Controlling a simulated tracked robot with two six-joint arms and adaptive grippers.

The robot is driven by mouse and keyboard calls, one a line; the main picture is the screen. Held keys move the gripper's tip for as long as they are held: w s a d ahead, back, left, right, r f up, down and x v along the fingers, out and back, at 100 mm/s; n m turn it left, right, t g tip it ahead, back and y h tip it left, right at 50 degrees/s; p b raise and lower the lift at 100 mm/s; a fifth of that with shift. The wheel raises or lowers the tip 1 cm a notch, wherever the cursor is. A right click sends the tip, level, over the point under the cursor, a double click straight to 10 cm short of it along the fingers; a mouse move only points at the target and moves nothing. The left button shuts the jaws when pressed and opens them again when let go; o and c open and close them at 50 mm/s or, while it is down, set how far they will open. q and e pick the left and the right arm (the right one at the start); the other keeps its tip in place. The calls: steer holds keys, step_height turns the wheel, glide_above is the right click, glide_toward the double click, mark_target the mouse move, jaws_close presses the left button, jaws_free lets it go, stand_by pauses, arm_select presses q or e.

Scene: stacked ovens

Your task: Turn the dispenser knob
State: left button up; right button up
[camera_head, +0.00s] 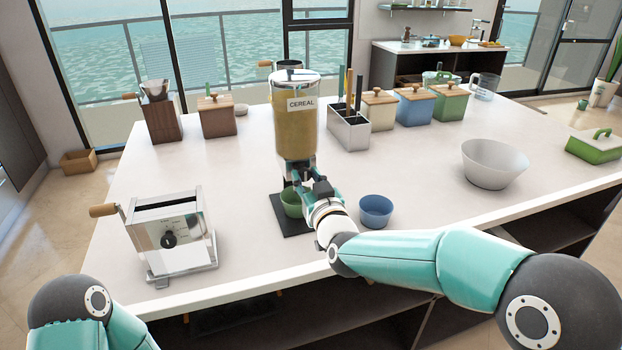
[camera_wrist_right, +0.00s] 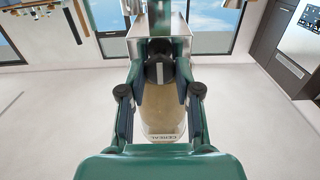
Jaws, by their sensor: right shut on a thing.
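The cereal dispenser (camera_head: 294,122) stands upright on the white counter, a clear cylinder of tan cereal with a "CEREAL" label. My right gripper (camera_head: 306,184) is at the dispenser's lower front, below the cylinder, and covers most of the knob in the head view. In the right wrist view, the fingers of my right gripper (camera_wrist_right: 159,75) are shut on the dark dispenser knob (camera_wrist_right: 158,72), with the dispenser cylinder (camera_wrist_right: 160,108) beyond. A green bowl (camera_head: 291,204) sits under the dispenser on its dark base (camera_head: 290,228), partly hidden by my gripper. My left gripper is out of view.
A blue bowl (camera_head: 376,210) stands close to the right of my gripper. A chrome toaster-like machine (camera_head: 172,236) with a side handle is at left. A utensil holder (camera_head: 348,130) and lidded boxes (camera_head: 415,108) stand behind. A white bowl (camera_head: 493,165) is at right.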

steer(key=shift+w+d, duration=0.1)
steer(key=shift+d, duration=0.05)
jaws_close()
steer(key=shift+f+m+b, duration=0.15)
steer(key=shift+m+b, duration=0.25)
steer(key=shift+b, duration=0.35)
steer(key=m+b, duration=0.8)
steer(key=b, duration=0.2)
steer(key=m+b, duration=0.3)
steer(key=m, duration=0.1)
steer(key=shift+d+m+b, duration=0.15)
steer(key=shift+m+b, duration=0.15)
steer(key=shift+b, duration=0.1)
steer(key=shift+m+b, duration=1.1)
steer(key=shift+m, duration=1.2)
